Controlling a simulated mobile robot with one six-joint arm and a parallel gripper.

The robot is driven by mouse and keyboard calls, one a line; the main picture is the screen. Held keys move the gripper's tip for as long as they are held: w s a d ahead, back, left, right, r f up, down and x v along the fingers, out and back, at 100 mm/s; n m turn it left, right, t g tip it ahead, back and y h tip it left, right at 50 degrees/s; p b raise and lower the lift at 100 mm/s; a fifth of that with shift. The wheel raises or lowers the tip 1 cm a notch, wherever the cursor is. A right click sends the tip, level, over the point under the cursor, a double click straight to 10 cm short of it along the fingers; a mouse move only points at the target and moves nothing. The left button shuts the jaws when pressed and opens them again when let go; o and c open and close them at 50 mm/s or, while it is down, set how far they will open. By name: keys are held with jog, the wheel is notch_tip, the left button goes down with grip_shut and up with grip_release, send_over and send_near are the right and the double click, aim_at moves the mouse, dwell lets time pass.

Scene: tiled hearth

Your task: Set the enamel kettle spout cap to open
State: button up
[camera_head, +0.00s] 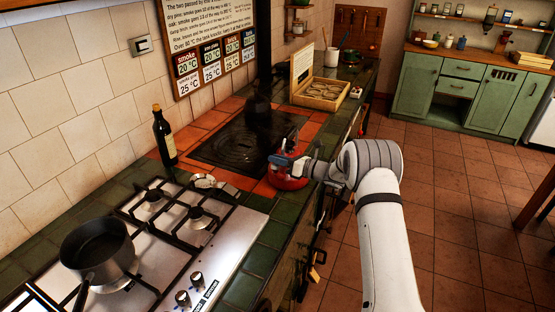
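A red, rounded, glossy vessel, seemingly the enamel kettle (287,182), stands on the tiled counter at the near right corner of the black hearth plate. My arm reaches in from the right. My gripper (277,162) is at the top of the red kettle and covers part of it. A blue-grey piece shows at the gripper's end; whether it is a finger or part of the kettle is unclear. The spout cap cannot be made out, nor whether it is open or shut. Contact and finger opening cannot be told.
A dark bottle (164,136) stands by the tiled wall. A gas hob (226,235) with a black pan (97,246) is at the front left. A dark pot (258,108) stands behind the hearth plate (241,146). An open wooden box (321,94) sits farther back.

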jog(key=shift+c, duration=0.3)
grip_shut()
jog(key=m, duration=0.4)
jog(key=shift+w+d+f+m, duration=0.15)
jog(key=shift+w+d+m, duration=0.05)
jog(key=shift+w+m, duration=0.2)
jog(key=m, duration=0.5)
jog(key=shift+w+d+f+p, duration=0.1)
jog(key=shift+w+f+p, duration=0.15)
jog(key=shift+f+p, duration=0.1)
jog(key=shift+m, duration=0.4)
jog(key=shift+o, duration=0.3)
grip_release()
